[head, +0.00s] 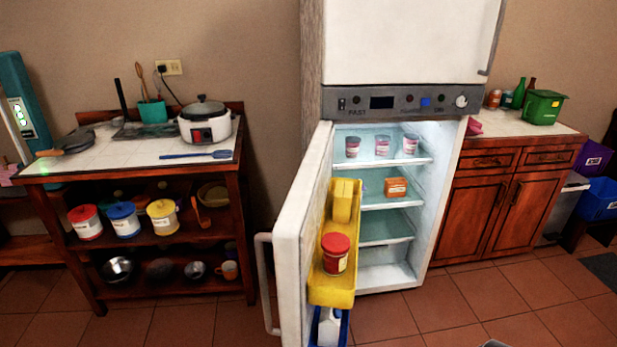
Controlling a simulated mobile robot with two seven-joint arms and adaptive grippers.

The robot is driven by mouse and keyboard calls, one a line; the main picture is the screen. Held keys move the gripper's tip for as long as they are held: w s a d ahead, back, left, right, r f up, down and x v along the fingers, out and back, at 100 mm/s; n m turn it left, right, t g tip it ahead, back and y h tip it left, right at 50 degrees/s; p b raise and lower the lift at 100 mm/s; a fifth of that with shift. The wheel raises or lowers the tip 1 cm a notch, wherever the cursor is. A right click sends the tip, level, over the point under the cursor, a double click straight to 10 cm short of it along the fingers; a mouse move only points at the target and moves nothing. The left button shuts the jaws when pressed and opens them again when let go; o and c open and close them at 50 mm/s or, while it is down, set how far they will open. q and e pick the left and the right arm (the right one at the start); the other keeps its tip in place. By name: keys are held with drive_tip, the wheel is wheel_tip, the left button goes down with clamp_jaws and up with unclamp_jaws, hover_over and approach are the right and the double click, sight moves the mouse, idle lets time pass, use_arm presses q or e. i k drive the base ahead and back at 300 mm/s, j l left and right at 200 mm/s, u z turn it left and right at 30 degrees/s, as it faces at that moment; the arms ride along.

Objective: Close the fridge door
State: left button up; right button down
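The fridge (312,105) stands in the middle of the head view, with its white upper door (405,40) shut. Its lower door (301,235) is open, swung out towards me on the left side. A white handle (263,280) is on the door's outer left face. The door's inside holds a yellow shelf (330,292) with a red-lidded jar (335,255), and a blue shelf below with a white container (329,328). Lit inner shelves hold several small cups and an orange box (396,187). Neither gripper shows.
A wooden counter with a rice cooker (204,122), canisters and bowls stands left of the door. A wooden cabinet (510,205) with a green bin (543,107) on top is right of the fridge. The tiled floor (470,300) in front is mostly clear.

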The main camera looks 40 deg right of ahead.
sight(306, 217)
drive_tip(key=i+j+z, duration=0.2)
drive_tip(key=z, duration=0.3)
drive_tip(key=i+j+z, duration=0.15)
drive_tip(key=j+z, duration=0.15)
drive_tip(key=z, duration=0.15)
drive_tip(key=i+j+z, duration=0.1)
drive_tip(key=j+z, duration=0.25)
drive_tip(key=z, duration=0.15)
drive_tip(key=j+z, duration=0.45)
drive_tip(key=i+l, duration=0.05)
